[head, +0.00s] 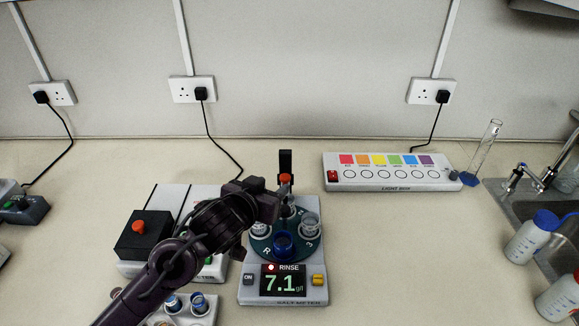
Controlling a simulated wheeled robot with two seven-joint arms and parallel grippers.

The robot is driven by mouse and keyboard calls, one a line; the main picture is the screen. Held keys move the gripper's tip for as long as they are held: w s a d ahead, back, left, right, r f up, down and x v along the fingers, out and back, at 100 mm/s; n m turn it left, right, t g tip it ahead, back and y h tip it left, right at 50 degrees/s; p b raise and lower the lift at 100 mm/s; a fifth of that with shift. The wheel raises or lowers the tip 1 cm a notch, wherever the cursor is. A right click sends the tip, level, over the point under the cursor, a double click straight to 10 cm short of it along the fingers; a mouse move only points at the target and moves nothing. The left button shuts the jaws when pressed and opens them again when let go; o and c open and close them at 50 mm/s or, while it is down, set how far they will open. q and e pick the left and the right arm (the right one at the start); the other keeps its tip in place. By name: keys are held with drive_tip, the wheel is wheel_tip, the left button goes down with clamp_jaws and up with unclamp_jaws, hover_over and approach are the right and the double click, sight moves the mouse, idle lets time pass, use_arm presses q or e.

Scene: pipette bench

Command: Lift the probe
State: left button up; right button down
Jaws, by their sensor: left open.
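The salt meter (252,294) stands mid-bench, its screen (283,282) reading RINSE and 7.1 g/l with a red dot. Its dark green turntable (304,248) carries several small beakers, one blue (283,244) at the front. A black upright post (285,160) rises at the back, with the probe's orange-red top (286,179) in front of it. My left gripper (284,190) is at the probe, close to the orange-red part. It is open; its fingers are small and dark, and contact cannot be told. The probe's lower part is mostly hidden. My right gripper is out of view.
Another meter with a black box and red button (138,226) lies left, partly behind my arm. A rack with vials (198,306) is at the front. A light box (392,172) and tilted glass cylinder (486,146) stand back right. Bottles (528,240) and a sink are at right.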

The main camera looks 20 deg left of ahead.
sight(285, 177)
use_arm(q)
drive_tip(key=x, duration=0.3)
drive_tip(key=shift+w, duration=0.2)
drive_tip(key=p+x, duration=0.1)
drive_tip(key=x, duration=0.2)
drive_tip(key=shift+w+f, duration=0.2)
drive_tip(key=shift+w, duration=0.05)
drive_tip(key=c, duration=0.5)
clamp_jaws()
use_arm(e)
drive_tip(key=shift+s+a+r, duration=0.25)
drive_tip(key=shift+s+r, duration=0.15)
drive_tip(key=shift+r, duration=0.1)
